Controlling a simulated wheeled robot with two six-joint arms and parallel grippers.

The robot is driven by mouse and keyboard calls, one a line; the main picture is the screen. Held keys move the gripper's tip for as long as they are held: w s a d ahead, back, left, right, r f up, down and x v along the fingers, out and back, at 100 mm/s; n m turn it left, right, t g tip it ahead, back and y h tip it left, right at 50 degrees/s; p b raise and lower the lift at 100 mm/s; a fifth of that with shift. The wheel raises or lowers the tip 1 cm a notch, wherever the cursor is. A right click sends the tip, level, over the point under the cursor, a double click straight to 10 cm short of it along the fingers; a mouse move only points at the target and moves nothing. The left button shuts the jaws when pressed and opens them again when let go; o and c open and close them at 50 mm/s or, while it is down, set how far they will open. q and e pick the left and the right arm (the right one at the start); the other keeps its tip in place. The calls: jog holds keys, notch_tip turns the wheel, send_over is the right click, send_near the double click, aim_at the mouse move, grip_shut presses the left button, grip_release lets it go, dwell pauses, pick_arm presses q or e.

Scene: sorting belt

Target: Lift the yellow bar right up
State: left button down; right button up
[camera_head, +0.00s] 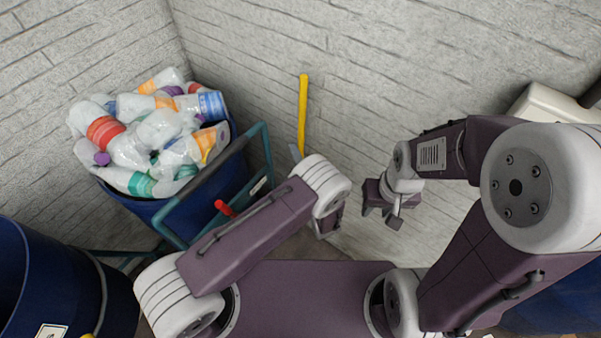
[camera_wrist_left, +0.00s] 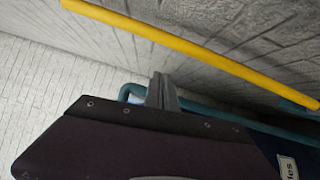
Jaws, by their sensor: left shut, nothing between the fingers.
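The yellow bar (camera_head: 303,110) stands nearly upright by the grey brick wall in the head view. In the left wrist view the yellow bar (camera_wrist_left: 190,47) crosses the upper part at a slant. My left gripper (camera_wrist_left: 162,92) is shut and empty, with a gap in the picture between its grey fingers and the bar. In the head view my left forearm largely hides that gripper. My right gripper (camera_head: 382,215) hangs to the right of the bar, its fingers apart and nothing seen between them.
A blue bin (camera_head: 145,213) full of plastic bottles (camera_head: 150,130) stands at the left in a teal frame (camera_head: 190,205). A red handle (camera_head: 224,208) shows by it. A dark blue barrel (camera_head: 60,275) is at the lower left. A pale box (camera_head: 545,105) is at the right.

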pick_arm(q)
jog(key=d+b+v, duration=0.1)
jog(key=v, duration=0.7)
jog(key=s+a+r+n+g+y, duration=0.1)
jog(key=s+a+n+g+y, duration=0.2)
jog(key=a+n+g, duration=0.55)
jog(key=s+a+r+n+g+y, duration=0.25)
jog(key=s+a+n+g, duration=0.2)
jog(key=a+n, duration=0.6)
jog(key=s+a+f+n+g+h, duration=0.25)
jog(key=s+n+g+h, duration=0.45)
jog(key=n, duration=0.8)
jog(key=d+r+n+t+h, duration=0.1)
jog(key=n, duration=0.4)
jog(key=d+r+n+t+h, duration=0.1)
jog(key=n+h, duration=0.1)
jog(key=n, duration=0.3)
jog(key=d+r+n+t+h, duration=0.1)
jog(key=r+n+h, duration=0.1)
jog(key=n, duration=0.3)
jog(key=shift+w+t, duration=0.2)
jog(key=shift+t, duration=0.2)
